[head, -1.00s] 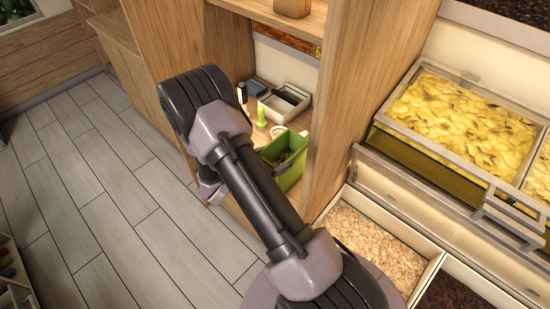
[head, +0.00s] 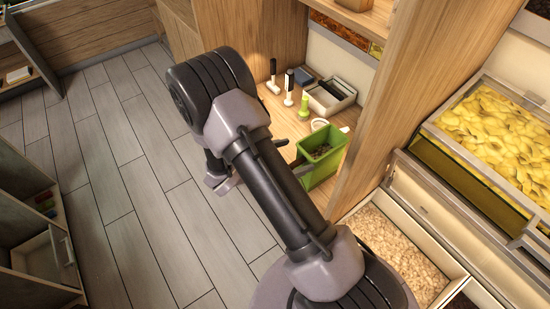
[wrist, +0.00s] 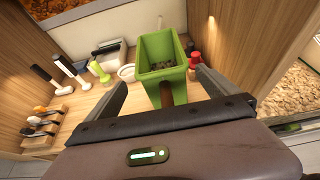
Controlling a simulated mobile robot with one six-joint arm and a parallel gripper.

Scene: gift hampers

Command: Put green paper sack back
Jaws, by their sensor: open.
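The green sack (head: 322,158) looks like an open-topped green box with dark contents, upright on the wooden counter in the head view. In the wrist view the green sack (wrist: 162,58) stands straight ahead. My gripper (wrist: 162,82) is open, with a dark finger to each side of the sack's lower part in the picture. A brown piece shows low on the sack's near face, between the fingers. I cannot tell whether the fingers reach around the sack or stop short of it. In the head view, my arm hides most of the gripper.
A white cup (wrist: 127,72) and a lime-green stamp-like tool (wrist: 99,72) stand left of the sack. A red item (wrist: 195,60) is close on its right. A grey tray (head: 329,95) is behind. A wooden upright panel (head: 385,110) bounds the right, beside yellow-filled bins (head: 500,130).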

